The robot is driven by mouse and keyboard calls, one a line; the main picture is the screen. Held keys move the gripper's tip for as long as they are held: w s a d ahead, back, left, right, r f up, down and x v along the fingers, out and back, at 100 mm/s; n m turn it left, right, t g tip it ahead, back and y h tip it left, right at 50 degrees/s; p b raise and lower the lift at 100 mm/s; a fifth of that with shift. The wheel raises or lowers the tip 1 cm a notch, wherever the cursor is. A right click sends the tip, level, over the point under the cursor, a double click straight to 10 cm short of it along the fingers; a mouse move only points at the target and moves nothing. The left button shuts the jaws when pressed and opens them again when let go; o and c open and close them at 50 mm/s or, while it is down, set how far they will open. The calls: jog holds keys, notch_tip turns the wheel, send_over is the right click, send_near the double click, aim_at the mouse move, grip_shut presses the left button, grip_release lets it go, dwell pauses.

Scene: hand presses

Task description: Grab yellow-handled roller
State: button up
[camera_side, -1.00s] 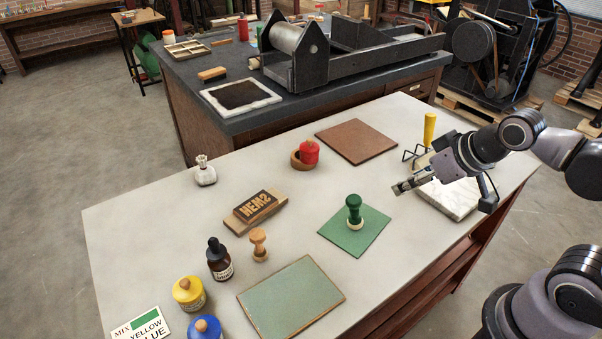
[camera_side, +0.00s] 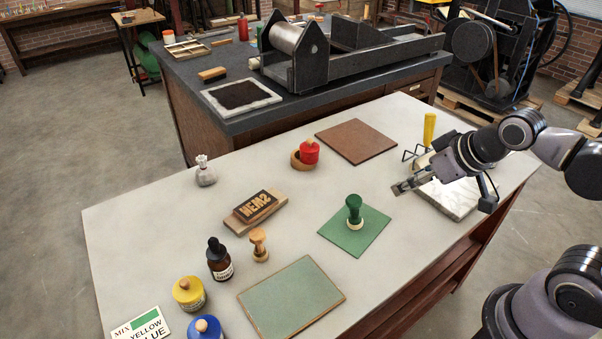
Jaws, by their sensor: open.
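The yellow-handled roller (camera_side: 429,128) stands at the right part of the pale table, its yellow handle upright and a dark wire frame at its foot. Its lower part is partly hidden behind my arm. My gripper (camera_side: 398,188) is open and empty. It points left and down, nearer the camera than the roller and below it in the picture, apart from the handle. A white marbled slab (camera_side: 452,199) lies under my wrist.
A green stamp (camera_side: 354,212) stands on a green mat (camera_side: 375,236) left of my gripper. A brown board (camera_side: 357,141) lies behind. The table between the gripper and brown board is clear.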

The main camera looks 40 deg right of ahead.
jog(key=w+d+r+m+g+h, duration=0.3)
jog(key=w+d+r+m, duration=0.3)
jog(key=w+d, duration=0.35)
jog(key=m+g+h, duration=0.2)
jog(key=m+g, duration=0.2)
jog(key=m, duration=0.4)
send_near(430, 115)
jog(key=f, duration=0.1)
jog(key=x, duration=1.1)
jog(key=shift+d, duration=0.3)
grip_shut()
